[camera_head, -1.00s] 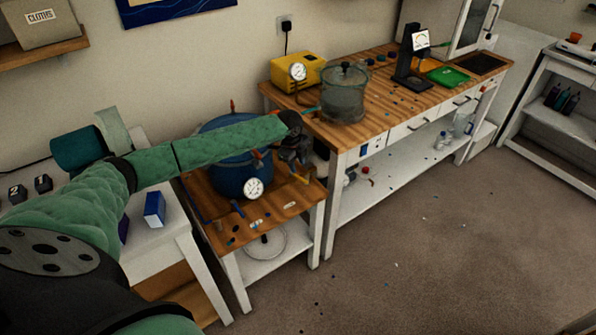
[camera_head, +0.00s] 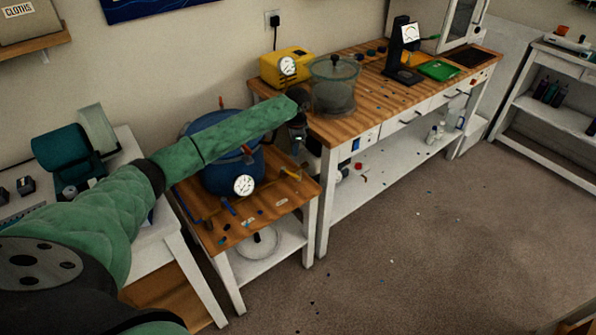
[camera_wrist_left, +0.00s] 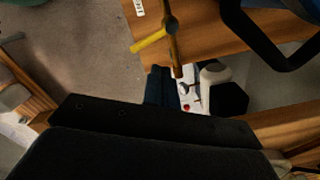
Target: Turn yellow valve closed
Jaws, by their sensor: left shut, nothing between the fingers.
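The yellow valve handle (camera_wrist_left: 149,41) shows in the left wrist view as a short flat lever. It is beside a dark round knob on a brown pipe (camera_wrist_left: 174,52), above the wooden cart top. In the head view a small orange-yellow piece (camera_head: 290,173) at the cart's right side looks like this valve. My left gripper (camera_head: 298,138) hangs at the arm's end above that side of the cart. In the left wrist view its dark fingers (camera_wrist_left: 160,86) are together and empty, just below the yellow handle and apart from it in the picture. My right gripper is in no view.
A blue pressure pot (camera_head: 228,172) with a gauge stands on the small wooden cart (camera_head: 262,217), partly behind my left arm. A workbench (camera_head: 375,103) to the right holds a clear chamber (camera_head: 333,88) and a yellow pump (camera_head: 290,66). The floor in front is open.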

